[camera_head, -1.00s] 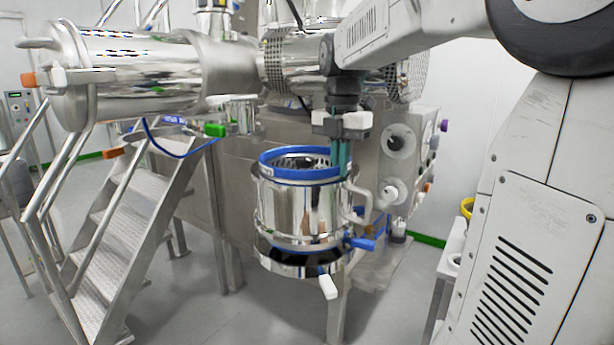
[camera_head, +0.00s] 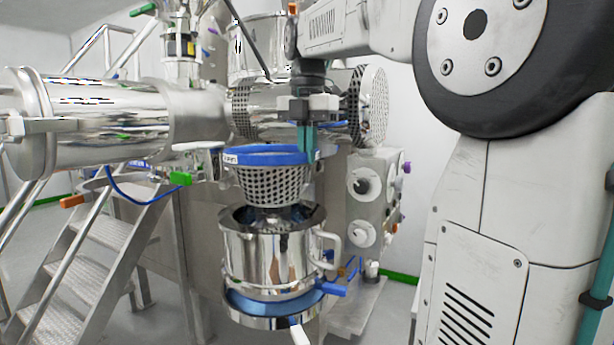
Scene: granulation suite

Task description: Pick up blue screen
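The blue screen (camera_head: 266,184) is a perforated metal cone with a blue ring at its top and a small white label on the ring. It hangs level in the air above the open steel housing (camera_head: 262,258), apart from it. My gripper (camera_head: 306,152) points down at the right side of the blue ring. Its teal fingers are closed on the ring's rim. The far fingertip is partly hidden by the ring. Inside the housing's mouth, a dark opening and a central metal part show.
The housing has a side handle (camera_head: 331,247) and a blue clamp lever (camera_head: 332,289). A large steel cylinder (camera_head: 100,120) lies horizontally at left, above metal steps (camera_head: 95,255). A machine panel with round ports (camera_head: 366,182) stands close at right. A perforated disc (camera_head: 373,108) is behind my arm.

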